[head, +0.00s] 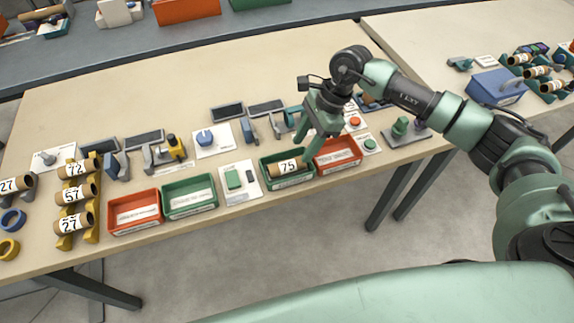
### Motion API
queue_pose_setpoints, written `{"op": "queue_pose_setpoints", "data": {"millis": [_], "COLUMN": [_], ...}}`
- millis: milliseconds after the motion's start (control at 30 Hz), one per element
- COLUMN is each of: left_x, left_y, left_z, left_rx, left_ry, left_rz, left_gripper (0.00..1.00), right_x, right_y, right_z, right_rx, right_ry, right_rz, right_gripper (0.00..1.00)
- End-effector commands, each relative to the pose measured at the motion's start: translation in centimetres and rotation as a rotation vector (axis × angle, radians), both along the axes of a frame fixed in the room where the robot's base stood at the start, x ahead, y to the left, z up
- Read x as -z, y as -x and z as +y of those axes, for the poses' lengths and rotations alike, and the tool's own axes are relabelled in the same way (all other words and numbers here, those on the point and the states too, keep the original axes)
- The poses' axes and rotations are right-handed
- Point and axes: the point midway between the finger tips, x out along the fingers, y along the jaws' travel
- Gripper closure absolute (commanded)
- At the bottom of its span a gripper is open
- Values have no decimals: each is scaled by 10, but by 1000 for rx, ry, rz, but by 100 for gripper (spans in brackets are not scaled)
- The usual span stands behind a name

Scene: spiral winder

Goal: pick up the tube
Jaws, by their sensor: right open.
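A brown cardboard tube (287,166) with a white label reading 75 lies in a green tray (289,183) at the front of the table. My right gripper (308,147) points down just above and to the right of the tube. It is open and looks empty. The gap between its fingertips and the tube is hard to judge. My left gripper is out of view.
A red tray (338,165) stands close on the right of the green one. Another red tray (135,226) and green tray (190,210) stand to the left. A yellow rack (91,233) holds labelled tubes. Small devices line the table behind the trays.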

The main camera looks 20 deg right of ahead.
Motion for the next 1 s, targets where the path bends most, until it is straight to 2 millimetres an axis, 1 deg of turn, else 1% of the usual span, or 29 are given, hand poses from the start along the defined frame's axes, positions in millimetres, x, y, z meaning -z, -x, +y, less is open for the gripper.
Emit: {"op": "queue_pose_setpoints", "data": {"millis": [167,333,400,500,600,767,800,867,900,933,1000], "left_x": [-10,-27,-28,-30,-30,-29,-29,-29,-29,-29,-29], "left_y": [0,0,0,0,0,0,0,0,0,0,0], "left_z": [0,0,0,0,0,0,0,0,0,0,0], "left_rx": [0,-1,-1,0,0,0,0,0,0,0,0], "left_ry": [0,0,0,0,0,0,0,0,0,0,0], "left_rz": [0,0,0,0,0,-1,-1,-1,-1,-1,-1], "left_gripper": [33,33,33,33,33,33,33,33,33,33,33], "right_x": [17,39,50,59,63,63,63,63,63,63,62], "right_y": [1,1,1,1,1,0,0,0,0,0,0], "right_z": [10,20,24,27,28,28,28,28,28,28,28], "right_rx": [-2,0,0,0,-1,0,0,0,0,0,0], "right_ry": [-4,-6,-6,-6,-5,-6,-6,-6,-6,-6,-7], "right_rz": [4,6,5,3,1,1,1,1,1,0,0], "right_gripper": [55,55,55,55,55,55,66,83,94,100,100]}}
